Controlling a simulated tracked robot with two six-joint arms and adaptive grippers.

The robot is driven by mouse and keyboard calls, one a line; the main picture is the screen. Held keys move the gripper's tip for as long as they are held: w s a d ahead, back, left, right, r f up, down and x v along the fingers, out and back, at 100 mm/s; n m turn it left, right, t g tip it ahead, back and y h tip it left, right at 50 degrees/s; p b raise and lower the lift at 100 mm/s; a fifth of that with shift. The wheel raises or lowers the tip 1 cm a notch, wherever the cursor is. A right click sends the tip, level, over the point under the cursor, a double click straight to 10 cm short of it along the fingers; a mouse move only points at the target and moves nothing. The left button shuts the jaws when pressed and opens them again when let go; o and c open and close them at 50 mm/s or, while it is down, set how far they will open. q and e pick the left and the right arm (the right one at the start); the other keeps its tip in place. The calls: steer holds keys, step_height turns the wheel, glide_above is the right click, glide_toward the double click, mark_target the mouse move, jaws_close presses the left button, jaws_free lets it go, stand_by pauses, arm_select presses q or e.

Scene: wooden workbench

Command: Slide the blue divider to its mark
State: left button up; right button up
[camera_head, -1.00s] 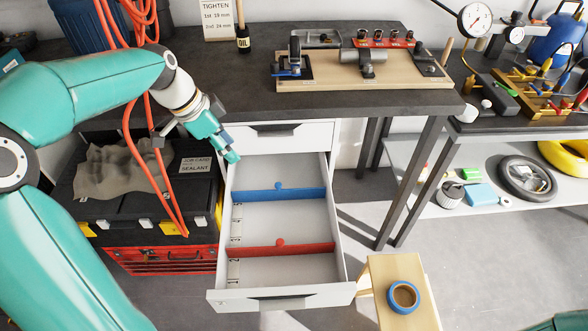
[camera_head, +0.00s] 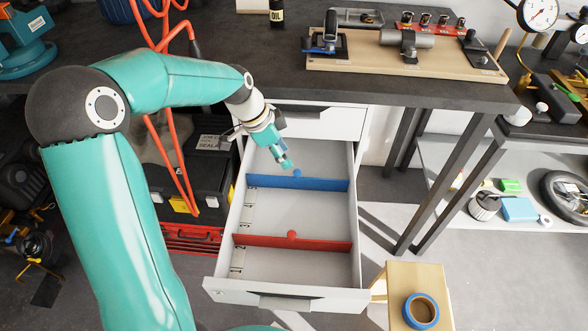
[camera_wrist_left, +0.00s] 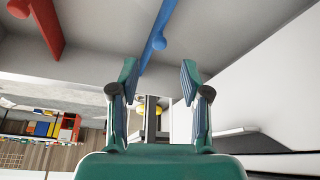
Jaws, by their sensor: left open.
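The blue divider (camera_head: 318,183) stands across the open drawer (camera_head: 262,284), toward its back part, with a round blue knob (camera_head: 297,173) on its top edge. My left gripper (camera_head: 287,163) is above the back compartment, close behind the blue knob. In the left wrist view the left gripper (camera_wrist_left: 158,80) is open with nothing between its fingers, and the blue divider (camera_wrist_left: 155,45) shows ahead of it. A red divider (camera_head: 262,241) with a red knob stands nearer the drawer front. My right gripper does not show.
The dark bench top (camera_head: 215,65) overhangs the drawer's back. A board with clamps (camera_head: 400,62) sits on it. Left of the drawer are a dark toolbox (camera_head: 215,170) and orange hoses (camera_head: 170,165). A stool (camera_head: 430,280) with blue tape (camera_head: 420,311) stands to the right.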

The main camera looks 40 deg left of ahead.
mark_target(296, 171)
arm_select(q)
steer(key=x, duration=0.7)
steer(key=shift+w+f, duration=0.1)
jaws_close()
steer(key=shift+d, duration=0.1)
